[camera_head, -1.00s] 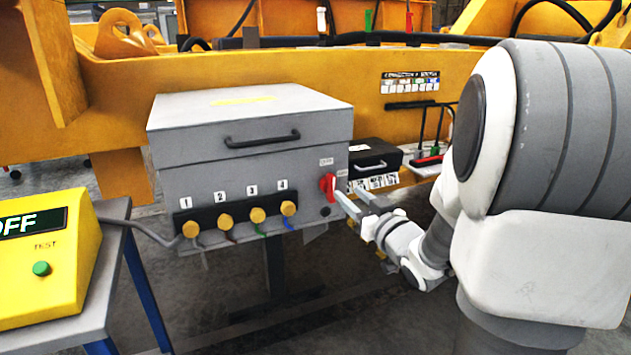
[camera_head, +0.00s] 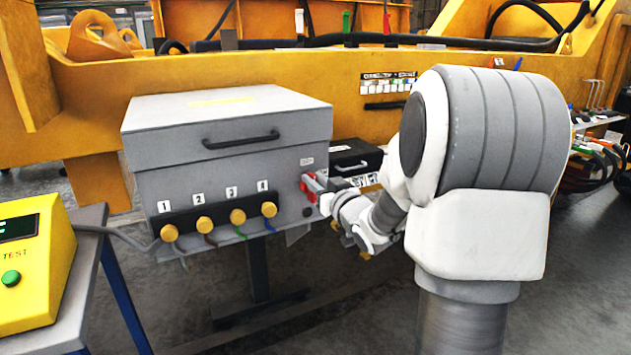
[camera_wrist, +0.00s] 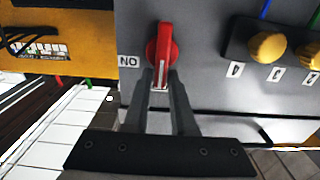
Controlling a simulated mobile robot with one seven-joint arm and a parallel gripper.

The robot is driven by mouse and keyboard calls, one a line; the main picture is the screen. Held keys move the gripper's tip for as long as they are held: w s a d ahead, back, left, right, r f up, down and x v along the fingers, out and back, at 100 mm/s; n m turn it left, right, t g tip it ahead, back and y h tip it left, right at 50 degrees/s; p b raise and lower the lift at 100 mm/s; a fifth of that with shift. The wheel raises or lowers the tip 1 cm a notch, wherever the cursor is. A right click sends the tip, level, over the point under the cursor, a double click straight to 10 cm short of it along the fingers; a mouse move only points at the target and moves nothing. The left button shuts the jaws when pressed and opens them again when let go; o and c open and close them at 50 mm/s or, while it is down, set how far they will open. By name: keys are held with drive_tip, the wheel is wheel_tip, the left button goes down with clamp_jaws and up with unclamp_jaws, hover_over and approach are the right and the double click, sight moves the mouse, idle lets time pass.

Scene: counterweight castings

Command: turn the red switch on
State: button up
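The red switch (camera_wrist: 165,45) is a rotary handle on the front of the grey box (camera_head: 240,165). In the wrist view it stands upright in the picture, with an upside-down ON label (camera_wrist: 129,61) beside it. My gripper (camera_wrist: 162,88) reaches the handle, one finger on each side of its end. The fingers look close together on it, with little gap. In the head view the switch (camera_head: 308,186) is partly hidden by my gripper (camera_head: 319,190).
Several yellow knobs (camera_head: 204,225) with cables line the box front. A yellow tester (camera_head: 35,260) with a green button stands on a table at left. A black case (camera_head: 352,158) sits behind my gripper. A yellow machine frame (camera_head: 240,70) spans the back.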

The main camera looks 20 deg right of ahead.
clamp_jaws()
drive_tip(key=shift+d+r+m+p, duration=0.1)
drive_tip(key=shift+m+p, duration=0.2)
drive_tip(key=shift+d+f+m+p, duration=0.45)
drive_tip(key=shift+m+p, duration=1.4)
drive_tip(key=shift+m, duration=1.05)
drive_tip(key=shift+d+f+m+p, duration=0.45)
drive_tip(key=shift+m+p, duration=1.45)
drive_tip(key=shift+m, duration=1)
drive_tip(key=shift+d+f+m+p, duration=0.35)
drive_tip(key=shift+f+m+p, duration=0.2)
drive_tip(key=shift+m+p, duration=1.85)
drive_tip(key=shift+m+b, duration=0.55)
drive_tip(key=shift+m, duration=0.05)
drive_tip(key=shift+o, duration=2.3)
unclamp_jaws()
drive_tip(key=shift+s, duration=0.1)
